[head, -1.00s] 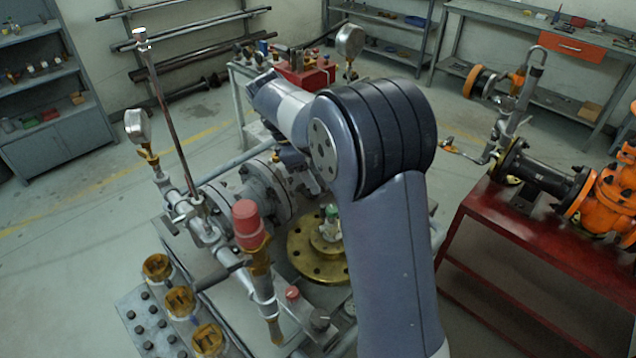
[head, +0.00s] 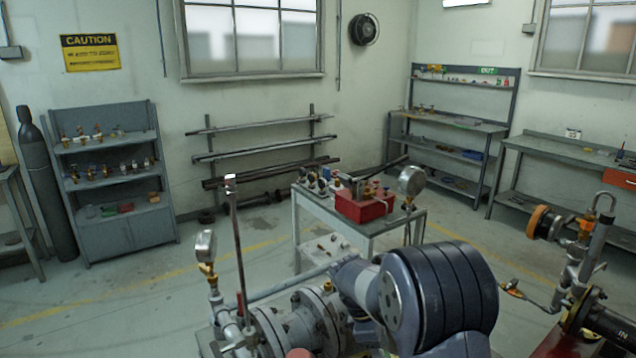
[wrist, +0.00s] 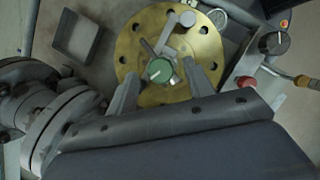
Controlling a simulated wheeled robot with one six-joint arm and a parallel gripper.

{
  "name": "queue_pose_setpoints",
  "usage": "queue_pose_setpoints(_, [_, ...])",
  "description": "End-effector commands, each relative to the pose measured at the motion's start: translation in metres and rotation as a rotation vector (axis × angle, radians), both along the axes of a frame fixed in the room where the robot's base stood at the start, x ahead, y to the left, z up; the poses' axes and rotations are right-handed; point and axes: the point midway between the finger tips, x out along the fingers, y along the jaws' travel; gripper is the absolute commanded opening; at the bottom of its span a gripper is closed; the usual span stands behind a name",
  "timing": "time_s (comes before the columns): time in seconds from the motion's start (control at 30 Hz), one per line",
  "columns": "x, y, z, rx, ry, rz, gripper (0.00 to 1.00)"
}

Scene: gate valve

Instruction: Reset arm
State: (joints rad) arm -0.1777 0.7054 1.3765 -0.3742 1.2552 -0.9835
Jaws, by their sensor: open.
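My gripper (wrist: 165,92) shows in the wrist view with its two fingers spread apart and nothing seen between their tips. Below it is the round brass flange (wrist: 150,35) with bolt holes around its rim. A green-capped knob (wrist: 160,70) and a grey lever (wrist: 176,32) sit on the flange, in line with the gap between the fingers. I cannot tell the height of the fingers above the knob. In the head view my arm rises at the bottom right of centre, and my gripper and the flange are out of sight.
Grey flanged pipe (wrist: 70,125) lies left of the gripper, beside a small square tray (wrist: 77,38). A red button (wrist: 246,83) and a black knob (wrist: 273,41) are at right. In the head view a pressure gauge (head: 205,246) stands left of my arm; a red toolbox (head: 363,205) sits behind.

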Motion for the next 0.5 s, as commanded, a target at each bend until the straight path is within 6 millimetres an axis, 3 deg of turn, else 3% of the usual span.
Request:
queue_pose_setpoints(0.13, [-0.0013,-0.0044,-0.0113,0.000,0.000,-0.004,0.50])
queue_pose_setpoints(0.5, [-0.0008,-0.0039,-0.0102,0.001,-0.001,-0.038,0.50])
